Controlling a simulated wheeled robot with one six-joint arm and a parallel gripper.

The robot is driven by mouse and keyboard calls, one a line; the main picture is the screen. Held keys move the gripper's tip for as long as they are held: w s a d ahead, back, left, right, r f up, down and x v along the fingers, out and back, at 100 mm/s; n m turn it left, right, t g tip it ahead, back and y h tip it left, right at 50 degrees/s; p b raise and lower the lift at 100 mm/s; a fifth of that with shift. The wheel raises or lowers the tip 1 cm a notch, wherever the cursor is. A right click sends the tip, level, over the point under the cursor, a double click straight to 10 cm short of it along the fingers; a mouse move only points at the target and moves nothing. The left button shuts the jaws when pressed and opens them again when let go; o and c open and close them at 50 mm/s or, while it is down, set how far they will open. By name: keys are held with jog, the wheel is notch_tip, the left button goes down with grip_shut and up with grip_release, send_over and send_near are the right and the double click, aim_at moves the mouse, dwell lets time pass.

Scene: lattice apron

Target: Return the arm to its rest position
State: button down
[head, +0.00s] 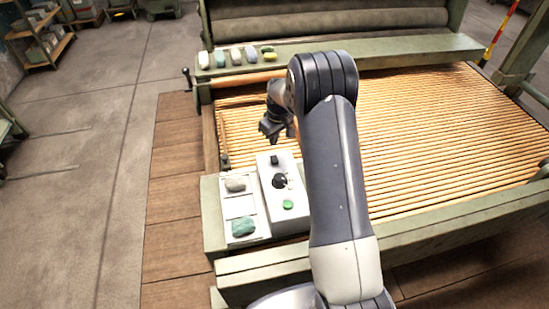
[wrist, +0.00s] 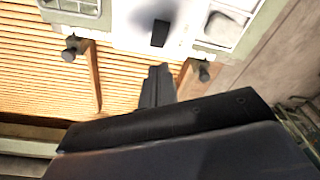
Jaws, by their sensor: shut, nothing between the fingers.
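My gripper (head: 272,132) hangs at the end of my arm in the head view, above the left part of the slatted apron (head: 440,120), just beyond the control box (head: 269,183). It is shut and holds nothing. In the wrist view the dark fingers (wrist: 157,85) are together, with the orange slats (wrist: 40,75) to their left and the pale box (wrist: 130,32) past them. My arm is stretched forward over the machine and hides part of the apron.
The box carries a black switch, a dark knob (head: 280,181) and a green button (head: 288,205). Beside it a white tray (head: 239,207) holds a grey and a green lump. Several coloured lumps line the rear green rail (head: 380,52). Open floor (head: 90,130) lies left.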

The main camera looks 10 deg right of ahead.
aim_at(273, 156)
jog(key=shift+r, duration=0.15)
notch_tip(273, 156, down, 7)
jog(key=b, duration=0.3)
jog(key=shift+r, duration=0.1)
dwell(0.5)
jog(key=shift+r, duration=0.1)
